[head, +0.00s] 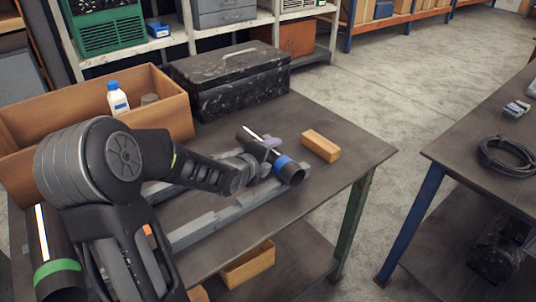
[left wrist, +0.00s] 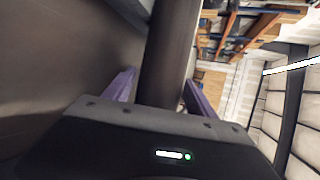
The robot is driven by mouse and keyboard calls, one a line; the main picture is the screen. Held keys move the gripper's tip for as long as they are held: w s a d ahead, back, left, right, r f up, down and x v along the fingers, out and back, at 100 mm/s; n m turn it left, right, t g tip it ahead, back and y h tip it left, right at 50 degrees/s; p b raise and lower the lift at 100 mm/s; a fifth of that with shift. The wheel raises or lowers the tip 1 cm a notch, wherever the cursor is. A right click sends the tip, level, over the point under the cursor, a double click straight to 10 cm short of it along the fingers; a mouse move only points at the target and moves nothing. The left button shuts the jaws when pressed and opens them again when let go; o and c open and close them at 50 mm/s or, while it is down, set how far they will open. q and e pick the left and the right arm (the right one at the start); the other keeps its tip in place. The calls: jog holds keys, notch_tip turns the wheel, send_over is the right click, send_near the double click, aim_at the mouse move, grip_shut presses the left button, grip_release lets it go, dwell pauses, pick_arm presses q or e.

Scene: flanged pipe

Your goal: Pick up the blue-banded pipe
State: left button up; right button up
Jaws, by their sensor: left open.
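The blue-banded pipe (head: 291,172) is a dark tube with a blue ring near its front end. It lies tilted across the right part of the table in the head view, over grey rails. My left gripper (head: 268,150) is at the pipe's middle and hides part of it. In the left wrist view, the dark pipe (left wrist: 168,55) runs between the two purple fingers of my open left gripper (left wrist: 160,92). A gap shows at the left finger; contact at the right finger is unclear. My right gripper is not in view.
A green-banded pipe (head: 58,272) stands at the lower left. A wooden box (head: 165,88) with a white bottle (head: 117,98) and a black case (head: 230,82) are behind. A wooden block (head: 320,146) lies right of the blue-banded pipe. The table's right corner is clear.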

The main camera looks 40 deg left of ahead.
pick_arm(q)
jog(key=shift+c, duration=0.4)
grip_shut()
jog(key=shift+r, duration=0.1)
dwell(0.4)
